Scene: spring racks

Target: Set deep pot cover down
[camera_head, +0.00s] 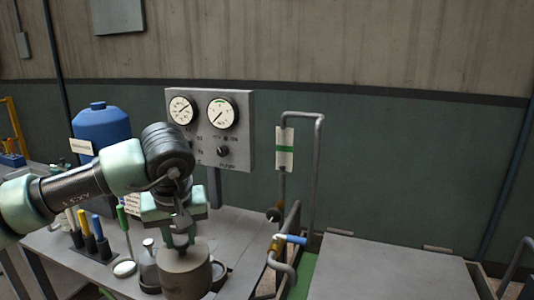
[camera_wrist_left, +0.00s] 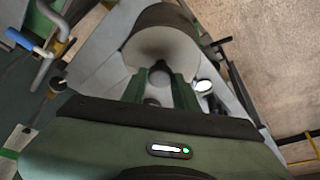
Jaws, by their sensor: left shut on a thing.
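The deep pot cover (camera_head: 184,274) is a grey-brown, drum-shaped piece with a knob on top. It hangs below my left gripper (camera_head: 180,237) over the front part of the grey bench (camera_head: 60,245). In the left wrist view, the two green fingers of the left gripper (camera_wrist_left: 161,82) are shut on the cover's knob, and the broad body of the cover (camera_wrist_left: 163,38) lies beyond them. I cannot tell whether the cover's underside touches anything. What is beneath it is hidden. My right gripper is not in view.
A small metal vessel (camera_head: 149,268) stands just left of the cover, with a white-topped disc (camera_head: 124,268) beside it. Handled tools (camera_head: 90,235) stand in a rack. A gauge panel (camera_head: 210,130) and blue tank (camera_head: 102,125) are behind. Pipes with a blue-handled valve (camera_head: 290,239) rise at right.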

